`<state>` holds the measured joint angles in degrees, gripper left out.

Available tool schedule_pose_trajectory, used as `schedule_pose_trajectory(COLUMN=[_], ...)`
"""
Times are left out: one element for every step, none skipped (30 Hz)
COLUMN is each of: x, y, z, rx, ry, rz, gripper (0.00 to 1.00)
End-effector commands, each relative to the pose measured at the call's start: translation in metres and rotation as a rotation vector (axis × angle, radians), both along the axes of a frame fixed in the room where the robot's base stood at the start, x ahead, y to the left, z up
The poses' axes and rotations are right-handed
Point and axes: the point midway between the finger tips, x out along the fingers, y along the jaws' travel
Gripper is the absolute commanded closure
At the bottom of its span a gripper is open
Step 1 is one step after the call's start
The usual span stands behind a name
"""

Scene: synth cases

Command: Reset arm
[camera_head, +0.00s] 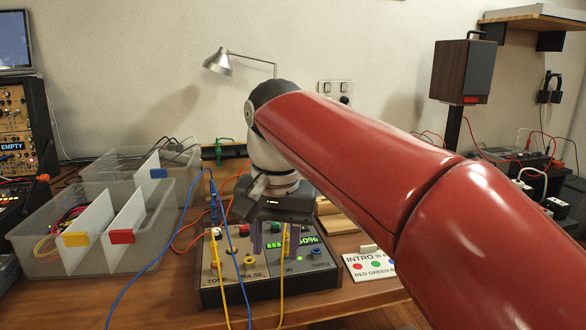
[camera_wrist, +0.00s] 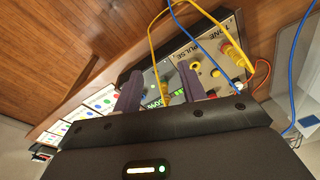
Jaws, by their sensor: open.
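My arm is red and reaches from the lower right across the head view. My gripper (camera_head: 276,246) hangs over the module box (camera_head: 262,287) on the bench, its two purple-grey fingers pointing down. In the wrist view the fingers of my gripper (camera_wrist: 160,82) are apart, with the box (camera_wrist: 208,48) beyond them. A yellow cable passes close to the fingers; whether they touch it, I cannot tell. The box has TONE, PULSE, IR and THRU labels and a green percent display (camera_head: 292,243). Part of the box is hidden behind the gripper.
Clear bins with dividers (camera_head: 105,232) stand at left. A blue cable (camera_head: 172,238) and yellow cables (camera_head: 282,272) hang over the front of the box. A label card (camera_head: 368,263) lies right of it. A lamp (camera_head: 218,62) and speaker (camera_head: 462,72) are behind. Bare wood shows at front left.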

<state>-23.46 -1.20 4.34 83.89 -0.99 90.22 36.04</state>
Motion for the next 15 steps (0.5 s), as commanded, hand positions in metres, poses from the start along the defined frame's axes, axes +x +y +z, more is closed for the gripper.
schedule_pose_trajectory(x=[-0.006, -0.008, -0.013, -0.017, -0.022, -0.029, -0.036, -0.043, -0.054, -0.062, -0.070, -0.081, -0.089, -0.096, -0.104], y=[-0.014, -0.022, -0.033, -0.042, -0.052, -0.066, -0.077, -0.089, -0.105, -0.115, -0.125, -0.137, -0.144, -0.151, -0.159], z=[-0.003, -0.006, -0.010, -0.014, -0.019, -0.026, -0.033, -0.041, -0.052, -0.062, -0.071, -0.084, -0.094, -0.103, -0.115], rx=[0.002, 0.004, 0.006, 0.006, 0.006, 0.007, 0.006, 0.004, -0.002, -0.007, -0.012, -0.021, -0.028, -0.034, -0.044], ry=[-0.018, -0.030, -0.048, -0.063, -0.079, -0.105, -0.126, -0.148, -0.178, -0.200, -0.222, -0.248, -0.268, -0.287, -0.307], rz=[0.001, 0.005, 0.011, 0.016, 0.022, 0.029, 0.036, 0.043, 0.052, 0.058, 0.066, 0.076, 0.083, 0.089, 0.096], gripper=[0.59, 0.59, 0.59, 0.59, 0.59, 0.59, 0.59, 0.59, 0.59, 0.59, 0.59, 0.59, 0.59, 0.59, 0.59])
